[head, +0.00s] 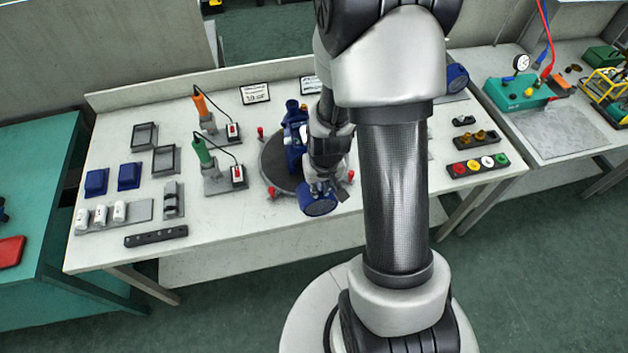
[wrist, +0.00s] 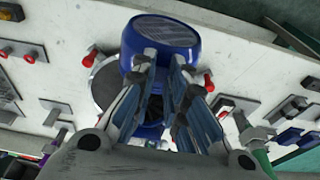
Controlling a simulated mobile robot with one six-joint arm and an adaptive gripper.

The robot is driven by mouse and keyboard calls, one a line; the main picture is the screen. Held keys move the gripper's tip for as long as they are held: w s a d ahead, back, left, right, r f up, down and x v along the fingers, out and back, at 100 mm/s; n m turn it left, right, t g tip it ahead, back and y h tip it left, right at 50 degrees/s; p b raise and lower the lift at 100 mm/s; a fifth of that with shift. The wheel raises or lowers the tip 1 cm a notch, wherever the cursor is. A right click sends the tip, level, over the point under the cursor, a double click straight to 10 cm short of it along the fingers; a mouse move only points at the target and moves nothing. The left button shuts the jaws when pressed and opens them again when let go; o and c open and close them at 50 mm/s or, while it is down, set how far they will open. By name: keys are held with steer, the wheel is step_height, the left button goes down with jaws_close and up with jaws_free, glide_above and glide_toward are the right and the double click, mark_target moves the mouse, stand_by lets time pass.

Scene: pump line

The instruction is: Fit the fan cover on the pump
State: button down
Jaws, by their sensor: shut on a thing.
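The fan cover (head: 319,203) is a blue round cup with a grey grille on its end. My gripper (head: 320,184) is shut on it and holds it near the front edge of the round turntable (head: 278,181). In the wrist view the cover (wrist: 165,35) sits between the fingertips of my gripper (wrist: 167,62), grille facing away from the palm. The blue pump (head: 292,135) stands on the turntable, behind the cover and partly hidden by my wrist. In the wrist view my fingers hide most of the pump.
Red knobs (head: 271,192) stand around the turntable. Two tool stands with an orange (head: 200,103) and a green driver (head: 203,152) are at its left. Trays (head: 145,136), blue boxes (head: 129,176) and white canisters (head: 101,214) lie farther left. A coloured-button strip (head: 478,166) is at right.

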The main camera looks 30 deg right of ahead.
steer(key=w, duration=0.1)
steer(key=w+d+p, duration=0.1)
steer(key=w, duration=0.1)
steer(key=shift+d, duration=0.2)
steer(key=shift+w+d, duration=0.2)
steer(key=shift+w, duration=0.6)
steer(key=shift+w+d, duration=0.15)
steer(key=shift+w, duration=0.6)
steer(key=shift+w+d, duration=0.3)
steer(key=shift+w, duration=0.65)
steer(key=shift+w+d, duration=0.25)
steer(key=shift+w, duration=0.7)
stand_by(0.6)
steer(key=c, duration=1.5)
jaws_free()
steer(key=p+v, duration=0.3)
steer(key=v, duration=0.3)
